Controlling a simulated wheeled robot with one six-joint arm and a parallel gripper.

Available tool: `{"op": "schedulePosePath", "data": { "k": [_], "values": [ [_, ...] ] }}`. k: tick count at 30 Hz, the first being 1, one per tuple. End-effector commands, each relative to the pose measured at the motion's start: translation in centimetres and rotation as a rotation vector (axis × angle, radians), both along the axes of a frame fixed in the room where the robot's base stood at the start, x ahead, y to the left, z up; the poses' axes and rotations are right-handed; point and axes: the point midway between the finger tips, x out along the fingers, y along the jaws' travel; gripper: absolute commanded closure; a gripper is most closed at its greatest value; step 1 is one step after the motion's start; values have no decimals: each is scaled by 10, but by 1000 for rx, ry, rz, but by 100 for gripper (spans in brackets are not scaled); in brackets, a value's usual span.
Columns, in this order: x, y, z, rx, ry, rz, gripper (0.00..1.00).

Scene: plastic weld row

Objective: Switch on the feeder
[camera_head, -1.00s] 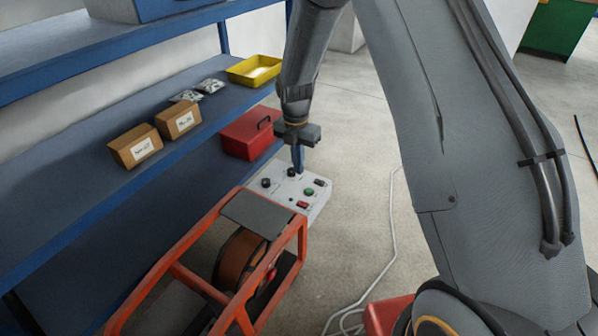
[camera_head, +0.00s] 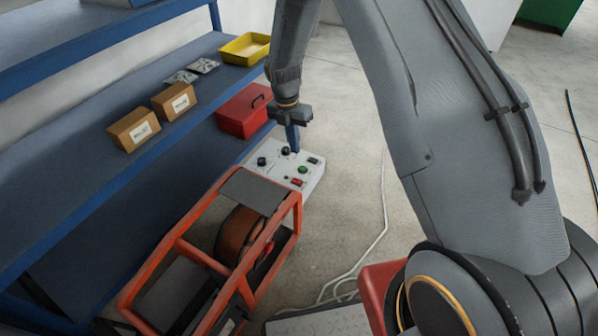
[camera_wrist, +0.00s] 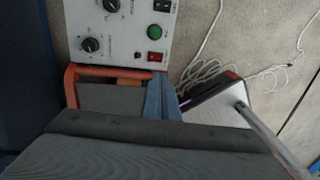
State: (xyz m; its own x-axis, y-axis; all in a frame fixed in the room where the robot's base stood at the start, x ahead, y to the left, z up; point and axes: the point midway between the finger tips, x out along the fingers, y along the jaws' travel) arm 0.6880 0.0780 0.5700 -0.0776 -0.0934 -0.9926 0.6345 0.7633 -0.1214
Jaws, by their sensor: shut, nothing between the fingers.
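The feeder is an orange frame (camera_head: 190,250) holding a brown spool (camera_head: 238,234), with a pale control box (camera_head: 282,170) at its far end. The box top carries black knobs (camera_wrist: 90,45), a green button (camera_wrist: 154,31), a red rocker switch (camera_wrist: 155,58) and a black switch (camera_wrist: 159,3). I cannot tell the rocker's position. My gripper (camera_head: 292,140) has blue fingers, shut and empty, pointing down over the far side of the box in the head view. In the wrist view the fingertips (camera_wrist: 158,80) show just below the red rocker; contact cannot be told.
A blue shelf (camera_head: 60,180) stands at the left with cardboard boxes (camera_head: 134,130), a red case (camera_head: 244,112) and a yellow tray (camera_head: 245,48). A white cable (camera_head: 383,210) lies on the floor right of the feeder. Floor beyond the control box is open.

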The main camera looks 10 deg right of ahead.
Motion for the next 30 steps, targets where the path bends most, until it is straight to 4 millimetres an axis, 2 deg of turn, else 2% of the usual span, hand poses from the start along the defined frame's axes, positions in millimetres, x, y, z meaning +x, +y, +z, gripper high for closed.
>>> {"op": "schedulePosePath", "data": {
  "k": [9,13,17,30],
  "values": [
    [0,0,-2,0,0,-1,100],
    [-1,-1,-11,0,1,-1,100],
    [-3,-3,-30,0,3,-1,100],
    [-9,-11,-113,0,1,-1,100]
  ]
}}
